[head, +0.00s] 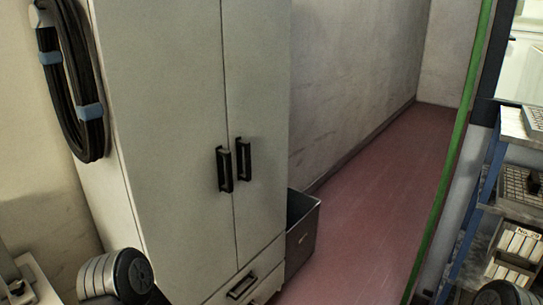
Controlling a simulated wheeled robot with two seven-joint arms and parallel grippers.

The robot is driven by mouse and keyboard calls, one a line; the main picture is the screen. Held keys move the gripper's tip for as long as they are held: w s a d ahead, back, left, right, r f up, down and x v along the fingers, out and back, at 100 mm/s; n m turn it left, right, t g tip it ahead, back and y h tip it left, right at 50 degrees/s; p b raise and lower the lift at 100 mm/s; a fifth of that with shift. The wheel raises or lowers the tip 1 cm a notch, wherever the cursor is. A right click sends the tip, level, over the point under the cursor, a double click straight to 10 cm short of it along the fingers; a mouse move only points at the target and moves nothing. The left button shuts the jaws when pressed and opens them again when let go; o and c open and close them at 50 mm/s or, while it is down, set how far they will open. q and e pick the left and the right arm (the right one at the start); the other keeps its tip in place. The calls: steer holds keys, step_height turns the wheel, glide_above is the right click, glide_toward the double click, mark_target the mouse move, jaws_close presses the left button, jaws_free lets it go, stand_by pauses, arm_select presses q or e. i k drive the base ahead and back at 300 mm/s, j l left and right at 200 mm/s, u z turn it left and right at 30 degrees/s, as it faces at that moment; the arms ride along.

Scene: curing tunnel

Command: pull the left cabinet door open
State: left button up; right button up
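A tall pale cabinet stands left of the middle in the head view. Its left door (170,140) and right door (262,85) both look shut, meeting at a thin vertical seam. The left door's black upright bar handle (224,170) is beside the seam. The right door's similar handle (243,159) is just right of it. Neither of my grippers is in view; rounded grey and black parts of my arms show at the bottom left and bottom right. Nothing is touching the handles.
A drawer (243,286) with a black handle is below the doors. A dark open bin (303,235) stands against the cabinet's right side. Coiled black hose (75,85) hangs at its left. A blue-framed rack (480,195) holds trays at the right. The reddish floor (375,190) between is clear.

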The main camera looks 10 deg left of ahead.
mark_target(161, 63)
steer(key=i+l, duration=0.2)
steer(key=l, duration=0.2)
steer(key=i+l+u, duration=0.1)
steer(key=l, duration=0.25)
steer(key=i+l, duration=0.3)
steer(key=i+l+u, duration=0.1)
steer(key=l, duration=0.4)
steer(key=i, duration=0.1)
